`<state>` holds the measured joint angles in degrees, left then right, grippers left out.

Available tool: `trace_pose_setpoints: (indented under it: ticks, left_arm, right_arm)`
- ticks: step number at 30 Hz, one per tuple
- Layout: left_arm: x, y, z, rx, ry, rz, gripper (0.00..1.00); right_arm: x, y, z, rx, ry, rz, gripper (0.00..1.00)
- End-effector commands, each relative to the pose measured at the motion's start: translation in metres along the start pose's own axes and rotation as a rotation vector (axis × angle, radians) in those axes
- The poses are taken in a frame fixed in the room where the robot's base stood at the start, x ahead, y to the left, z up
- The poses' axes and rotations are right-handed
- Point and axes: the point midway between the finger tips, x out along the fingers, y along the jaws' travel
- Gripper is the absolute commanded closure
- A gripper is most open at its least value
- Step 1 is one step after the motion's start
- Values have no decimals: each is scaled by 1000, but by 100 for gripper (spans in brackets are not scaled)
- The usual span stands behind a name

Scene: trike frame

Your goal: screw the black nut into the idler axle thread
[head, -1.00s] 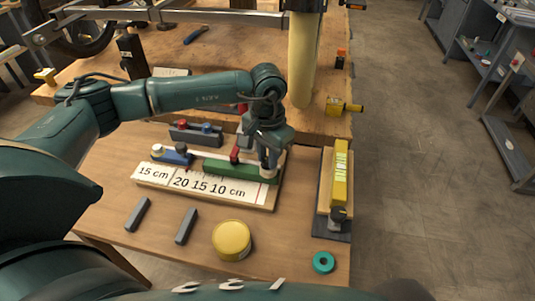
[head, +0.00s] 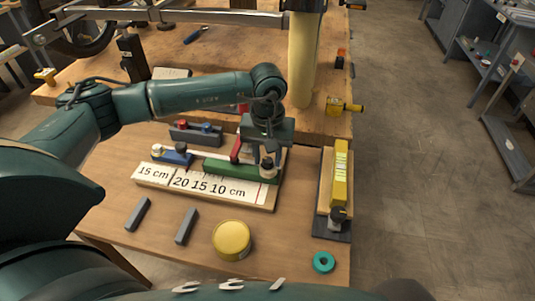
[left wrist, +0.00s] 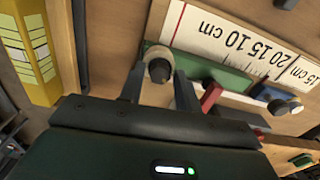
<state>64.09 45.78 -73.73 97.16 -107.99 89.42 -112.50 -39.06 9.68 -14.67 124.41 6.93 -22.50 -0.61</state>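A small black nut (head: 268,163) shows on a short pale cylinder (head: 268,174) at the right end of the green block (head: 232,170). I cannot tell how deep the nut sits on the thread. In the left wrist view the nut (left wrist: 159,70) shows between my finger lines, with the pale cylinder (left wrist: 158,52) behind it. My left gripper (head: 257,152) is over the block's right end. Its fingers (left wrist: 158,88) are spread, with visible gaps to the nut on both sides. My right gripper is out of view.
The green block rests on a board with a printed cm scale (head: 154,177). A blue block (head: 177,158) and a red upright piece (head: 236,148) are close by. A yellow block (head: 340,170) stands right, a yellow round tin (head: 232,238) and teal ring (head: 323,262) in front.

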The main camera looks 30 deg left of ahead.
Motion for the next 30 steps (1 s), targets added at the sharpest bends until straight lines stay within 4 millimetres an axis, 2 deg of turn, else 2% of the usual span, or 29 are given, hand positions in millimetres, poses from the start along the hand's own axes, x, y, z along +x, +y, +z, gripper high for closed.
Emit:
trace_pose_setpoints:
  ticks: [6,10,17,26,30]
  left_arm:
    - [0,0,0,-323,-1,1,67]
    - [0,0,0,-432,-1,0,67]
    - [0,0,0,-452,-1,0,67]
    - [0,0,0,-450,0,0,91]
    - [0,0,0,-408,0,0,91]
  right_arm:
    - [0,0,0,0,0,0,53]
    - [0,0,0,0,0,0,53]
    - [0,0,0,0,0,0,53]
    - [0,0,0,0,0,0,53]
    - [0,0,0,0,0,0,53]
